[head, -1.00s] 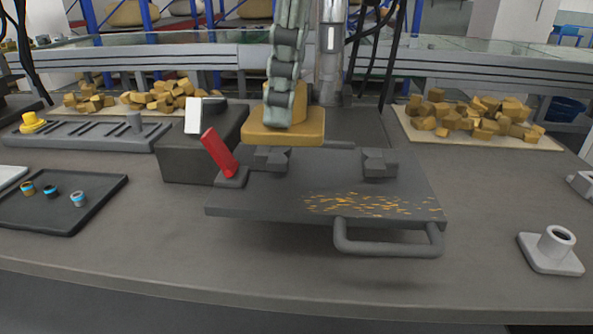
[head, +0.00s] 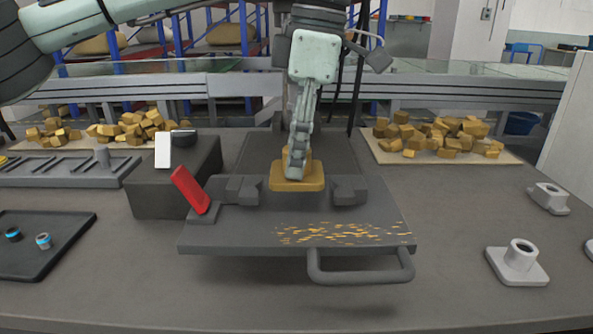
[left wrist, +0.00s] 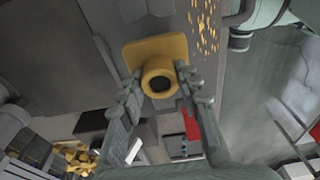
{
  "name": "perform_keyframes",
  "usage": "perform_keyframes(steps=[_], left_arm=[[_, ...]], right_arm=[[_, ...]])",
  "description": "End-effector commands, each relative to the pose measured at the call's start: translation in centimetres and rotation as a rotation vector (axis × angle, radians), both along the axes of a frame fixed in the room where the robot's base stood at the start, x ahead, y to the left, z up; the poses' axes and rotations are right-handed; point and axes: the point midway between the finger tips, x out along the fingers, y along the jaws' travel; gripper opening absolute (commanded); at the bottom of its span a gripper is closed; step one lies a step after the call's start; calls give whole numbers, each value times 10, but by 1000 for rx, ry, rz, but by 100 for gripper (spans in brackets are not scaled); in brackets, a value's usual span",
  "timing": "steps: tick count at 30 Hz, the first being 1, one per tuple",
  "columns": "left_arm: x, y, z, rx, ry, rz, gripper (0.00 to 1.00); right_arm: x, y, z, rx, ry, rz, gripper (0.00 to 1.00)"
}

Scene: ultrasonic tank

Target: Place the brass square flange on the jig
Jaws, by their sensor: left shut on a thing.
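The brass square flange (head: 297,186) is held in my left gripper (head: 296,165), collar up, between the two dark blocks of the jig (head: 225,236). I cannot tell whether its base touches the jig. In the left wrist view, the fingers (left wrist: 158,90) close on either side of the flange's round collar (left wrist: 160,72), and the square base shows behind it. The jig is a dark plate with a red lever (head: 190,190) at its left and a bar handle (head: 360,277) at its front. My right gripper is not in view.
A dark box (head: 178,178) stands left of the jig. A grey flange (head: 518,264) and another grey part (head: 548,198) lie at the right. A black tray (head: 60,255) holds small rings. Brass-coloured chunks lie on boards at the back. The table between jig and grey flange is clear.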

Motion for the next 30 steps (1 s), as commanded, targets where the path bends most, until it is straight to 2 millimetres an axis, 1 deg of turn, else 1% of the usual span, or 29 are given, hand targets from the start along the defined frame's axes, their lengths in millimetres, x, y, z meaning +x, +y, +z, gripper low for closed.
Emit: perform_keyframes(steps=[5,7,9,13,21,22,26,27,30], left_arm=[[-1,1,-21,1,0,-1,0],[-1,0,-30,-1,0,0,0],[-1,0,-35,-1,0,1,0],[-1,0,-36,-2,-2,1,0],[-1,0,-39,-2,-1,1,0],[-1,0,-40,-1,0,0,35],[-1,0,-40,-1,0,0,52],[-1,0,-40,-1,0,0,54],[-1,0,-40,-1,0,0,54]], right_arm=[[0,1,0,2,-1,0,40],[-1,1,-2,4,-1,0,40],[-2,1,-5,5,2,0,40],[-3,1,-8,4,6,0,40],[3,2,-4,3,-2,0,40],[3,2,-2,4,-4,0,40],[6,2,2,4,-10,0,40],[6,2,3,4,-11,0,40],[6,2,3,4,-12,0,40]])
